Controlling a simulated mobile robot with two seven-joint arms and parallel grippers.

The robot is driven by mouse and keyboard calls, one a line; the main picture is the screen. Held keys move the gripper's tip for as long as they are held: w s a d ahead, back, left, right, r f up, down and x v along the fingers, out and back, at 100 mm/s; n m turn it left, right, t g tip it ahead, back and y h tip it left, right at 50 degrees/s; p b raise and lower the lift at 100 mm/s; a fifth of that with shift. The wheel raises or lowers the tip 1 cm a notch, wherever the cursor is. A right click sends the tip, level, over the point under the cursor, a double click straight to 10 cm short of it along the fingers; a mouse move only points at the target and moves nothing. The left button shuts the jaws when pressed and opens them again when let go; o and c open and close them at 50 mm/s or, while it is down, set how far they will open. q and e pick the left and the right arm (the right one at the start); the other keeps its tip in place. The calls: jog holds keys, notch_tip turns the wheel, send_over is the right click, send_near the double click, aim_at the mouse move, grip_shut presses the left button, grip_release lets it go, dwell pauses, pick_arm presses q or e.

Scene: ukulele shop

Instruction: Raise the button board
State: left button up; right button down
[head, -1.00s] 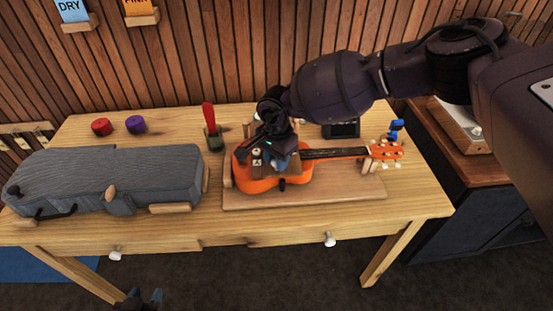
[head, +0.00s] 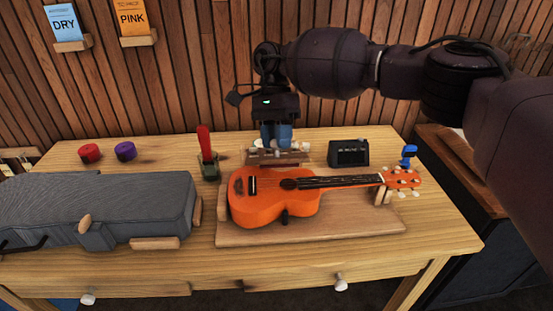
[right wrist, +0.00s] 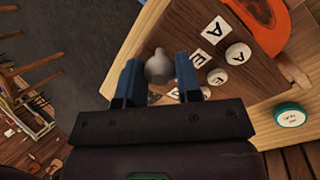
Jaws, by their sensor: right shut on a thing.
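The button board (head: 275,157) is a brown wooden board with pale round buttons, behind the ukulele's body in the head view. In the right wrist view the board (right wrist: 185,25) shows buttons and tiles with dark letters, and a grey knob (right wrist: 159,67). My right gripper (head: 276,142) is shut on the board, its blue fingers (right wrist: 153,85) on both sides of the knob. The board looks held clear of the ukulele; its height over the table is hard to tell. My left gripper is out of view.
An orange ukulele (head: 270,205) lies on a wooden base (head: 310,232). A grey case (head: 95,210) fills the table's left. A cup with a red-handled tool (head: 207,170), a black box (head: 348,153) and a blue clip (head: 408,153) stand nearby. A green-rimmed disc (right wrist: 290,115) lies beside the board.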

jog(key=shift+w+r+g+b, duration=0.45)
jog(key=shift+w+g+b, duration=0.25)
jog(key=shift+b, duration=0.25)
jog(key=shift+w+r, duration=0.15)
jog(key=shift+r, duration=0.2)
